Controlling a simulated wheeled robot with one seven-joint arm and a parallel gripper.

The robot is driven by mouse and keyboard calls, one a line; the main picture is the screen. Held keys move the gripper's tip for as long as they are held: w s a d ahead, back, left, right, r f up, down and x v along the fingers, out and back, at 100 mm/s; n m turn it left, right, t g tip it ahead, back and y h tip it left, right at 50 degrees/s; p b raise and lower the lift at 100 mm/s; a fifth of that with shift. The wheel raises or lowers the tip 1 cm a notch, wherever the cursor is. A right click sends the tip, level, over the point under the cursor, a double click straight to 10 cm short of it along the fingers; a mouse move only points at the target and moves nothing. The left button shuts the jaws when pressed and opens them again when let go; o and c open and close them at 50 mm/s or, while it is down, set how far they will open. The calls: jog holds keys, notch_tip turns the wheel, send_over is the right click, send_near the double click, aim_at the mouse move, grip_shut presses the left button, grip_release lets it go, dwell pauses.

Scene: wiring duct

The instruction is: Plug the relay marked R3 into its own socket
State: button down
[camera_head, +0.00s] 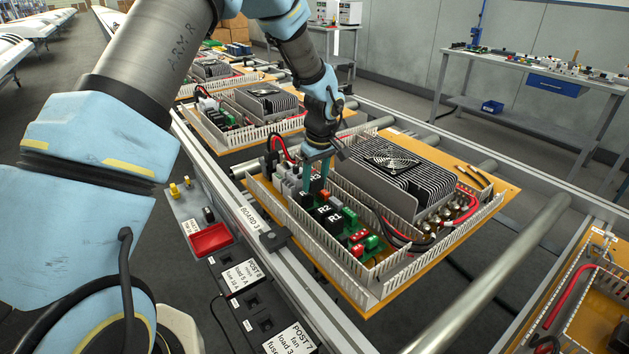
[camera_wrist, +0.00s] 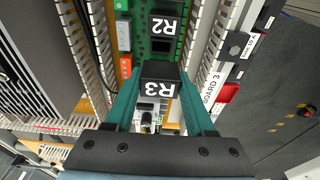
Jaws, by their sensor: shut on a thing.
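My gripper (camera_head: 317,182) is shut on the black relay marked R3, which shows between the teal fingertips in the wrist view (camera_wrist: 160,84). The R3 label faces the wrist camera. The relay is above or at the green board (camera_wrist: 143,46); whether it touches the board I cannot tell. A relay marked R2 (camera_wrist: 164,26) sits on the board beyond it, and a dark square spot (camera_wrist: 160,47), maybe a socket, shows between them. In the head view, R2 (camera_head: 322,211) and R1 (camera_head: 334,218) sit in a row in front of my gripper. The held relay hides what is under it.
Slotted white duct walls (camera_head: 342,268) run along both sides of the board strip. An orange block (camera_wrist: 124,65) stands close beside one finger. A large finned unit with a fan (camera_head: 392,165) is to the right. A red tray (camera_head: 210,239) lies outside the panel, left.

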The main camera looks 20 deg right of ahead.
jog(key=shift+f+b, duration=2)
jog(key=shift+f, duration=0.8)
jog(key=shift+f+b, duration=1.05)
jog(key=shift+b, duration=0.35)
dwell(0.6)
jog(key=shift+c, duration=2.2)
grip_release()
jog(key=shift+r, duration=0.2)
jog(key=shift+r+p, duration=1.55)
jog(key=shift+r, duration=0.85)
jog(key=shift+o, duration=0.2)
